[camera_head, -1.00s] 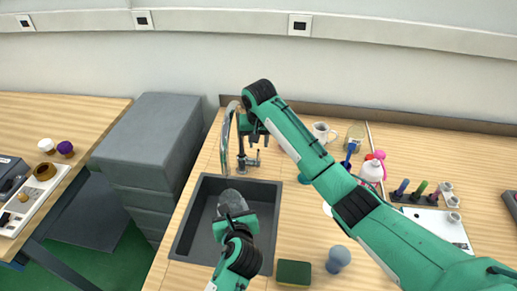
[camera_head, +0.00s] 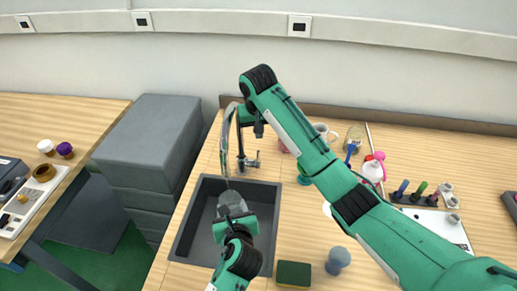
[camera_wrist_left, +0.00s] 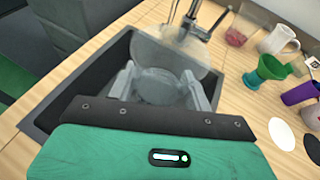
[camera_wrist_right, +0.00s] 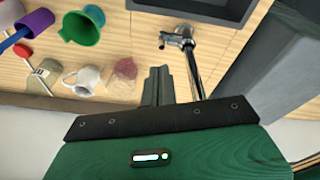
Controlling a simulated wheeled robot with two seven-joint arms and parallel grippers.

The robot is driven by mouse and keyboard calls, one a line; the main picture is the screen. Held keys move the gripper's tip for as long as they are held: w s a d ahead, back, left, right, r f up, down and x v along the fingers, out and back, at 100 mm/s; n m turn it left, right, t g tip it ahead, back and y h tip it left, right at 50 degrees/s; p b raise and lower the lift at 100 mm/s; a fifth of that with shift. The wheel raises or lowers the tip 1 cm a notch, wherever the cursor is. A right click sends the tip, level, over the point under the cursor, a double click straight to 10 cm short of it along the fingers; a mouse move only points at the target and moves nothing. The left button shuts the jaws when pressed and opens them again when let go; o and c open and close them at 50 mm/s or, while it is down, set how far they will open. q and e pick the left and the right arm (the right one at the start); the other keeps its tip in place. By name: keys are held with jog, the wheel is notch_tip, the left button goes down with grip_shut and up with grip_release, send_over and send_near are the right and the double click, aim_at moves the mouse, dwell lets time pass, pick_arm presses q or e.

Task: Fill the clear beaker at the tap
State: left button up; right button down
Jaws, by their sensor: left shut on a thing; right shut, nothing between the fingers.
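The clear beaker (camera_head: 231,199) is held in my left gripper (camera_head: 232,212), upright or nearly so, over the dark sink, below the tap's spout. The left wrist view shows the beaker (camera_wrist_left: 165,55) between the two fingers, its wide rim facing the camera. The tap (camera_head: 227,135) has a tall curved spout and a metal handle body (camera_head: 250,161) at its right. A thin pale line hangs under the spout; I cannot clearly tell the water level. My right gripper (camera_head: 258,129) is shut and empty, just beside the tap; the right wrist view shows its fingers (camera_wrist_right: 157,84) apart from the tap (camera_wrist_right: 186,45).
The sink (camera_head: 196,220) has a raised rim. Grey boxes (camera_head: 150,140) stand left of the sink.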

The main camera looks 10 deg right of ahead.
jog(key=s+a+f+n+t+h, duration=0.15)
jog(key=s+f+n+t, duration=0.55)
jog(key=n, duration=1.1)
jog(key=s+a+r+n+t, duration=0.2)
jog(key=s+r+n+t, duration=0.15)
jog(key=s+n, duration=1.1)
jog(key=w+d+f+n, duration=0.1)
jog(key=w+f, duration=0.3)
jog(key=w, duration=0.6)
jog(key=w+d+f+n, duration=0.1)
jog(key=w+f, duration=0.3)
jog(key=w, duration=0.6)
jog(key=shift+d+f, duration=0.15)
jog(key=shift+d, duration=0.45)
jog(key=shift+w, duration=0.15)
